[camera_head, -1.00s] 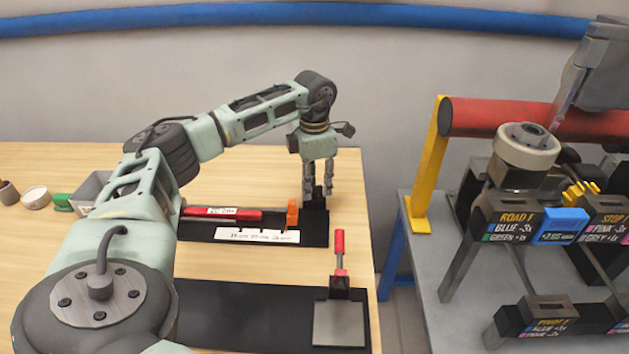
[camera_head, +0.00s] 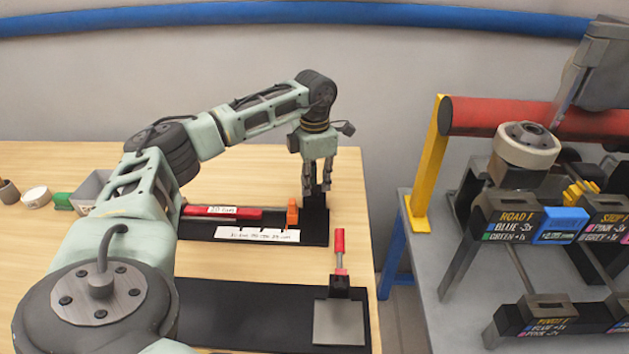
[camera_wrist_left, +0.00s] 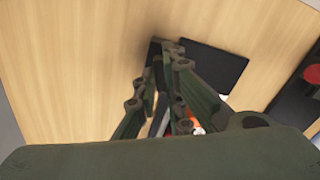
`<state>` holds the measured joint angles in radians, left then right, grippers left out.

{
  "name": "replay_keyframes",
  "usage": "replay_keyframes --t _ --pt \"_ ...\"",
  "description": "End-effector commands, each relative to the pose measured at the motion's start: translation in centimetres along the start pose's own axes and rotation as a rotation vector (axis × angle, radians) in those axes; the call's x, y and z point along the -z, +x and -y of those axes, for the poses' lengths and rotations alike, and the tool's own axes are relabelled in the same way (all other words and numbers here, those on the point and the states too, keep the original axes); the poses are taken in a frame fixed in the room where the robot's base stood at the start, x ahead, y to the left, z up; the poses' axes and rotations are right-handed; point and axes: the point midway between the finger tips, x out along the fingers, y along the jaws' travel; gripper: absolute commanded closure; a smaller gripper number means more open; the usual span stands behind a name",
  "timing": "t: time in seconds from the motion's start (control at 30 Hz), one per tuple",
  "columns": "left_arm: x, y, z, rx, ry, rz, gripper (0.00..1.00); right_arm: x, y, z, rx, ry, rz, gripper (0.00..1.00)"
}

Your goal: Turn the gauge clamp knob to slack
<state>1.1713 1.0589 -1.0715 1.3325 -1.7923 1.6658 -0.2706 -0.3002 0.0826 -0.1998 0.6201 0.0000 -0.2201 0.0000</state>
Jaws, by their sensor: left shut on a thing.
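The gauge is a long black base (camera_head: 200,234) on the wooden table, with a red bar (camera_head: 232,213), an orange block (camera_head: 292,213) and a white scale strip (camera_head: 258,235). My left gripper (camera_head: 317,186) points down at the gauge's right end, over a dark upright part. Its fingers are shut on that dark part, which I take as the gauge clamp knob; the fingers largely hide it. The left wrist view shows the closed fingers (camera_wrist_left: 165,90) with a bit of orange behind them.
A red-handled clamp (camera_head: 340,250) stands on a black base with a grey plate (camera_head: 339,323), in front of the gauge. To the right, past a gap, a grey table (camera_head: 420,245) holds labelled racks and a red roller (camera_head: 480,117). Small containers (camera_head: 36,197) stand far left.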

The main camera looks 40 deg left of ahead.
Motion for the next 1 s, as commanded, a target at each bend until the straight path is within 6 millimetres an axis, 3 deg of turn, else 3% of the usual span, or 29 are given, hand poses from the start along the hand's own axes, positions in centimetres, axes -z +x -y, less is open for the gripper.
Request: replay_keyframes --t 0.27,1.0 --pt "0.0 -0.1 0.0 0.000 -0.164 0.000 1.00 0.1 -0.7 0.1 0.001 0.001 0.000 0.60" --pt "0.0 -0.2 -0.1 -0.001 -0.861 0.002 1.00 0.3 -2.8 0.4 0.005 0.002 -0.001 0.60"
